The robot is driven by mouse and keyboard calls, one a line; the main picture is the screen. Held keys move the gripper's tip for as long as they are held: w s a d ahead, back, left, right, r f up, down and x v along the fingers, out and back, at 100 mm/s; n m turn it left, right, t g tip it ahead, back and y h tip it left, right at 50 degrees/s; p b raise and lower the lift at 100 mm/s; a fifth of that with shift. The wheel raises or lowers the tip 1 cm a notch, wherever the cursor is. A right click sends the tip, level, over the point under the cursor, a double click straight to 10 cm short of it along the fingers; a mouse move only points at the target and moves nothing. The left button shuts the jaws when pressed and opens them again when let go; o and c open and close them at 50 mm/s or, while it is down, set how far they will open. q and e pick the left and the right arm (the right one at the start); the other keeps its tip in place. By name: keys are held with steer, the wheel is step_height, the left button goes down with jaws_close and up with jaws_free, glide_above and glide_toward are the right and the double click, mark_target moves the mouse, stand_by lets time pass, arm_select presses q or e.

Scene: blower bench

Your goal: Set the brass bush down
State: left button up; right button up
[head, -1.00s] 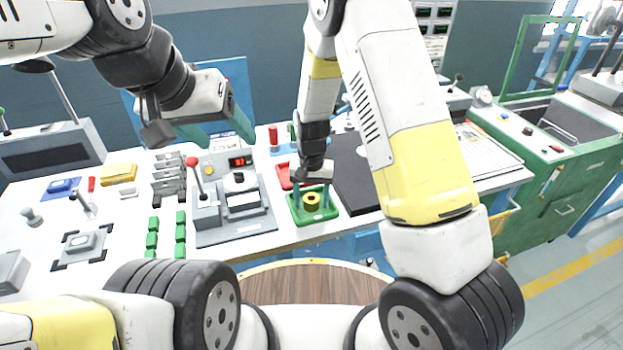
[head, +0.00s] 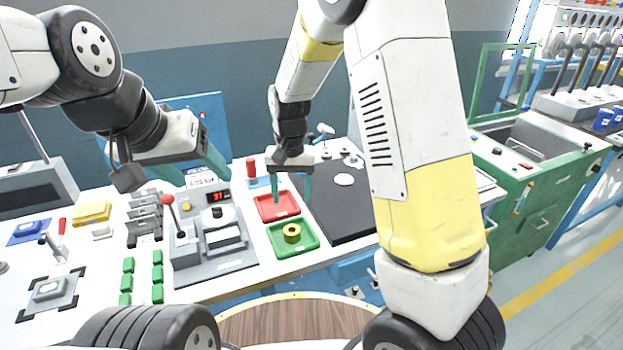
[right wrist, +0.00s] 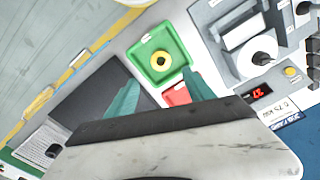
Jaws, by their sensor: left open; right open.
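The brass bush (head: 292,233) sits upright in the green tray (head: 306,247) on the bench. In the right wrist view the bush (right wrist: 161,61) lies in the green tray (right wrist: 140,52), with its round hole showing. My right gripper (head: 291,200) is open and empty above and behind the bush, over the red tray (head: 264,203); its fingers also show in the right wrist view (right wrist: 160,92), apart from the bush. My left gripper (head: 216,165) is raised at the upper left, open and away from the bush, its fingers partly hidden.
A grey tester with a red-knobbed lever (head: 169,200) and a red display stands left of the trays. A black mat (head: 335,225) lies to their right. Several green blocks (head: 157,274) stand at the left. A round wooden surface (head: 290,320) is in front.

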steer(key=s+d+r+t+y, duration=0.1)
steer(key=s+d+r, duration=0.3)
steer(key=r, duration=0.3)
steer(key=s+d+r+t+y, duration=0.15)
steer(key=s+d+r, duration=0.25)
steer(key=r, duration=0.4)
steer(key=s+d+r+t, duration=0.2)
steer(key=s+d, duration=0.1)
steer(key=s, duration=0.2)
steer(key=s+d+r+n+t, duration=0.1)
steer(key=s+d+r, duration=0.1)
steer(key=s, duration=0.4)
steer(key=shift+s+d+r+t, duration=0.2)
steer(key=shift+d+r+t, duration=0.2)
steer(key=shift+r, duration=0.15)
steer(key=shift+h, duration=0.25)
